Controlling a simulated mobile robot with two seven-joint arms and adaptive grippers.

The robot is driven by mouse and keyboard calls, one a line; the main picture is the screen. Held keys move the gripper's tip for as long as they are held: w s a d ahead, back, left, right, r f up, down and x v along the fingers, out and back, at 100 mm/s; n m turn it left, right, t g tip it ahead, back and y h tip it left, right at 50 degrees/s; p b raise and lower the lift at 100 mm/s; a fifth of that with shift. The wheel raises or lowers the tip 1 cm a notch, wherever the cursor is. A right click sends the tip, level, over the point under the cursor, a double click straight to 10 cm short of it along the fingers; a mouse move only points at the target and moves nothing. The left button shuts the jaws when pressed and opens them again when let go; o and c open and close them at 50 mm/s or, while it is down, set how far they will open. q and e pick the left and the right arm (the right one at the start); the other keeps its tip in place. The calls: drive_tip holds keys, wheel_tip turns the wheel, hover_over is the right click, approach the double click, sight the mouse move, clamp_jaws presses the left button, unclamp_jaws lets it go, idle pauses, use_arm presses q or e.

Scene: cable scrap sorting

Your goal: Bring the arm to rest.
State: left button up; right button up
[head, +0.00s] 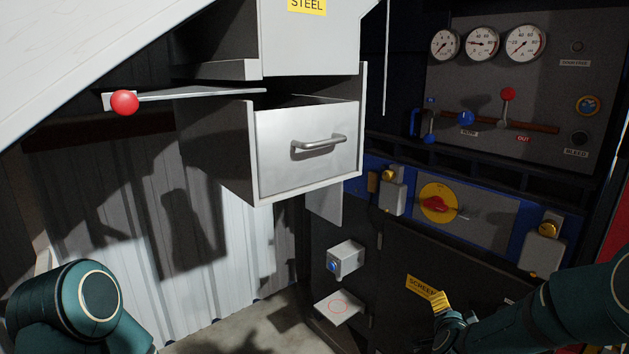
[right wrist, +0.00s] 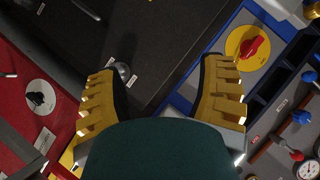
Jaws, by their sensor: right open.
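My right arm (head: 578,310) comes in from the lower right in the head view. Its gripper (head: 440,303) has yellow fingers and is in front of the dark lower panel, beside a yellow label. In the right wrist view the gripper (right wrist: 160,75) is open, its two yellow fingers wide apart with nothing between them. Part of my left arm (head: 75,305) shows at the lower left of the head view; its gripper is out of the picture.
A metal drawer (head: 305,150) with a bar handle juts out at the centre. A red-knobbed lever (head: 124,103) sticks out to its left. A gauge panel (head: 470,80) is at the upper right. A red rotary switch (head: 437,203) sits on a yellow disc. A small shelf (head: 339,307) projects low down.

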drive_tip(key=s+a+f+n+g+y, duration=0.55)
drive_tip(key=s+a+f+n, duration=0.4)
drive_tip(key=a+f, duration=0.6)
drive_tip(key=s+a+f+n+g+y, duration=0.1)
drive_tip(key=s+a+f+n+g, duration=0.1)
drive_tip(key=s, duration=0.5)
drive_tip(key=s+a+f+n+g+y, duration=0.1)
drive_tip(key=s+a+f, duration=0.3)
drive_tip(key=s, duration=0.4)
drive_tip(key=shift+f+n+g+y, duration=0.4)
drive_tip(key=shift+g+y, duration=0.25)
drive_tip(key=shift+g, duration=0.2)
